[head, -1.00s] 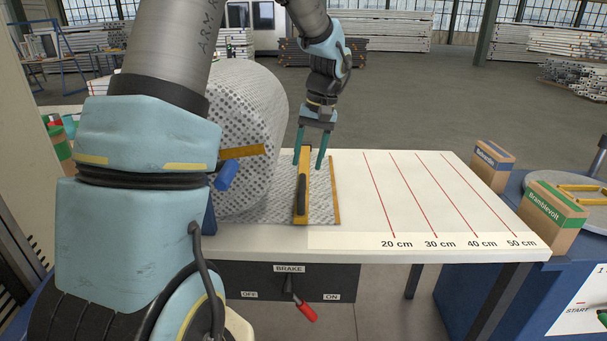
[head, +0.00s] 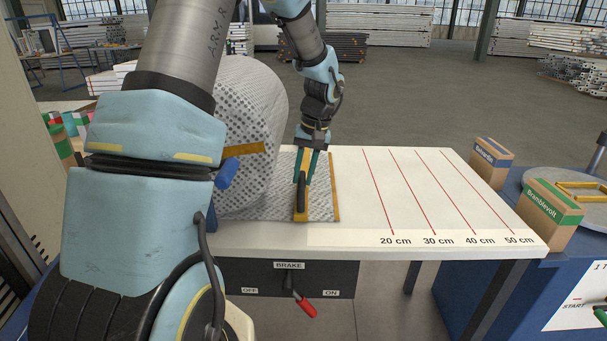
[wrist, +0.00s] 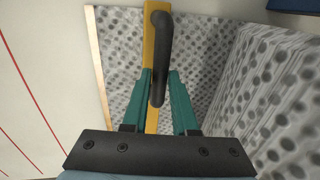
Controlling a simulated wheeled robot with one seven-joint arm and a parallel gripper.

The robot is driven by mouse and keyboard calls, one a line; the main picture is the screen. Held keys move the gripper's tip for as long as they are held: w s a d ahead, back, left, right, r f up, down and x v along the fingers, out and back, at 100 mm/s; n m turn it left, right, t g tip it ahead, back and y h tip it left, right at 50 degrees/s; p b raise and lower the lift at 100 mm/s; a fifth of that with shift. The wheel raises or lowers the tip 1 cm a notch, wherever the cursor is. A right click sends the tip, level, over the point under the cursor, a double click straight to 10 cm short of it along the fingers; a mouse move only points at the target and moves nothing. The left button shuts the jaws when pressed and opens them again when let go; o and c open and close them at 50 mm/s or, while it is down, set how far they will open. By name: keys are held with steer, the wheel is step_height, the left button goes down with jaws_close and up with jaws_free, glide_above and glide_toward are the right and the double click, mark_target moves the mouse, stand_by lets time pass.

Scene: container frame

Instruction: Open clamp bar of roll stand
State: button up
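The clamp bar (head: 301,213) is a yellow bar with a black handle (head: 301,192). It lies across the dotted sheet drawn from the large roll (head: 250,130). My gripper (head: 305,180) points down at the far part of the bar. In the wrist view my gripper (wrist: 160,78) has its teal fingers apart, one on each side of the black handle (wrist: 161,55) and yellow bar (wrist: 151,120). A gap shows between the fingers and the handle. The bar looks down on the sheet.
The white table (head: 410,190) has red length lines and is clear to the right. A brake lever with a red grip (head: 306,308) hangs below its front edge. Boxes (head: 548,215) stand on the blue bench at right. My arm hides part of the roll.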

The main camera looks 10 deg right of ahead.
jaws_close()
stand_by(0.9)
